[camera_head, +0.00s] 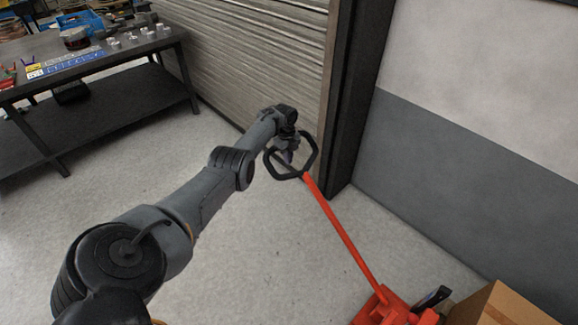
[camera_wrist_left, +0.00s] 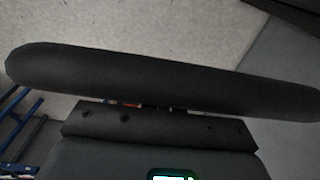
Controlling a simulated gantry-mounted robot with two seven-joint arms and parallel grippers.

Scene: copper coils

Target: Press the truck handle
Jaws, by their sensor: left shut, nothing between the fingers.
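The truck handle (camera_head: 312,150) is a black, roughly hexagonal loop at the top of a red-orange shaft (camera_head: 342,232). The shaft leans up from the red truck base (camera_head: 385,308) at the bottom of the head view. My left gripper (camera_head: 288,157) is at the handle's left side, shut and empty; its fingertips are partly hidden by the loop. In the left wrist view a thick black bar of the handle (camera_wrist_left: 165,78) crosses close in front of the gripper and hides the fingers. I cannot tell whether they touch. My right gripper is not in view.
A dark workbench (camera_head: 100,120) with small parts stands at the upper left. A shutter door (camera_head: 255,60) and a dark post (camera_head: 352,100) are just behind the handle. A cardboard box (camera_head: 505,306) is at the lower right.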

